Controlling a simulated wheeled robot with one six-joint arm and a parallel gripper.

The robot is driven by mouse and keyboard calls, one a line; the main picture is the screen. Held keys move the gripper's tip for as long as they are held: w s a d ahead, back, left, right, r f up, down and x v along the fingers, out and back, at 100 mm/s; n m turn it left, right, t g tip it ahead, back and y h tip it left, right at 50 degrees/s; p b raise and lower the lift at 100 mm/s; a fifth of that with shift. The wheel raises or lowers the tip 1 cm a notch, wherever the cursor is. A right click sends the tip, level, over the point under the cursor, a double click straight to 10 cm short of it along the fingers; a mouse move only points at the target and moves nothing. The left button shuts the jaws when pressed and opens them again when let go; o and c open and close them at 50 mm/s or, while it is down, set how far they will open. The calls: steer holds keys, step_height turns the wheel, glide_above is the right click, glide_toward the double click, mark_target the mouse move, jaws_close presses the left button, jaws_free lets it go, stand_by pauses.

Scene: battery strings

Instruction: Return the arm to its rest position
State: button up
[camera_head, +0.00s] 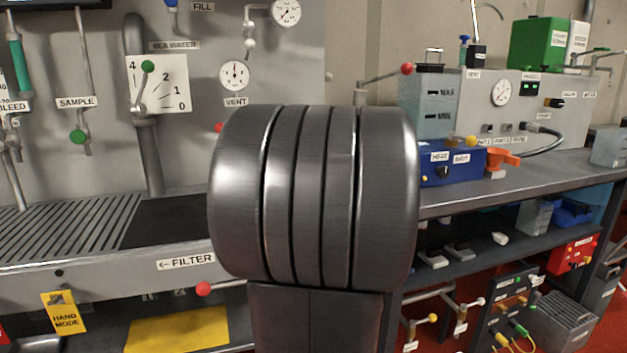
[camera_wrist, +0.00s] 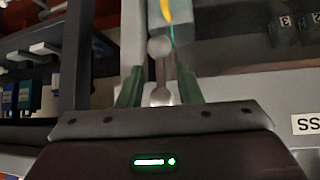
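My gripper (camera_wrist: 160,78) shows at the bottom of the wrist view, with two green fingers standing apart. A grey rod with rounded ends (camera_wrist: 159,48) shows between and beyond the fingers; neither finger visibly touches it, and its distance is unclear. A thin green line and a yellow piece (camera_wrist: 167,11) show near the rod's top. In the head view my own large metal arm joint fills the middle and hides what is behind it; my gripper is not visible there.
A grey wall panel with gauges (camera_head: 234,75) and valves stands at left, above a grated bench (camera_head: 70,228). A workbench (camera_head: 480,190) at right carries a blue heater box (camera_head: 455,165) and a green box (camera_head: 538,45). In the wrist view, dark shelving (camera_wrist: 75,60) stands at left.

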steer(key=x, duration=0.3)
steer(key=shift+f+b, duration=0.15)
steer(key=shift+b, duration=0.2)
steer(key=shift+w, duration=0.15)
steer(key=shift+a+y, duration=0.1)
steer(key=shift+y, duration=0.3)
steer(key=shift+a+m, duration=0.1)
steer(key=shift+m, duration=0.2)
